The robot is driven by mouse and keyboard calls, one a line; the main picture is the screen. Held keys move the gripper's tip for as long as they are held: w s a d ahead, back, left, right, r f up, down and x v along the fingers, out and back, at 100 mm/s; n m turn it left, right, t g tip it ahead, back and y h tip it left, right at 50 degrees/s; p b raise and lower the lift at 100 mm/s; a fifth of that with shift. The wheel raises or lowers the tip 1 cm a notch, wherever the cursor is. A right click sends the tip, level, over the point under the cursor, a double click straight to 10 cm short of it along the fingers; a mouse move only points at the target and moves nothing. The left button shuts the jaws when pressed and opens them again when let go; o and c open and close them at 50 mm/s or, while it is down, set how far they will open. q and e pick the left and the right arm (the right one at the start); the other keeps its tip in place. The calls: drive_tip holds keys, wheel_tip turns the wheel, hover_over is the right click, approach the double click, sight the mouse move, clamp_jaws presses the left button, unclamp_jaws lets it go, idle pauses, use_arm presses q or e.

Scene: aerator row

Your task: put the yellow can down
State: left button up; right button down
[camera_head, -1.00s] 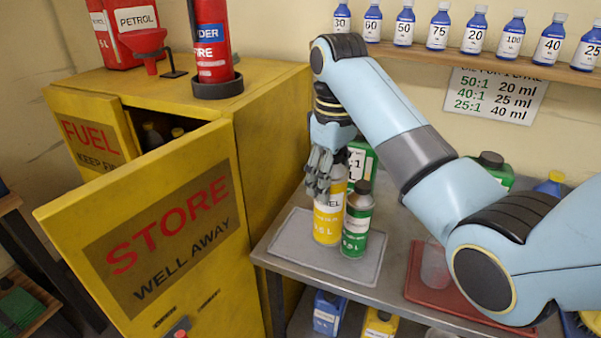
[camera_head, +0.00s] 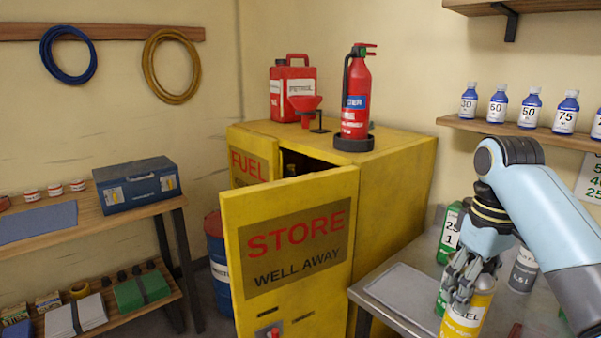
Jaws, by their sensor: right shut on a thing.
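My right gripper (camera_head: 466,284) is shut on the top of the yellow can (camera_head: 462,318), which has a white upper label and stands about upright. A grey mat (camera_head: 398,290) lies on the bench to the left of the can. My left gripper is out of view.
The yellow cabinet (camera_head: 400,210) stands left of the bench with its door (camera_head: 295,205) open. A green container (camera_head: 449,238) and a grey can (camera_head: 523,272) stand behind my gripper. A shelf (camera_head: 520,130) of blue bottles is above. The mat's visible part is bare.

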sight(453, 336)
drive_tip(key=f+b, duration=0.3)
drive_tip(key=f, duration=0.1)
drive_tip(key=f+b, duration=0.8)
drive_tip(key=shift+w+f, duration=0.1)
drive_tip(key=shift+w, duration=0.2)
use_arm(q)
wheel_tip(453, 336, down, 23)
drive_tip(key=b, duration=1.1)
use_arm(e)
wheel_tip(453, 336, down, 12)
drive_tip(key=shift+s, duration=0.15)
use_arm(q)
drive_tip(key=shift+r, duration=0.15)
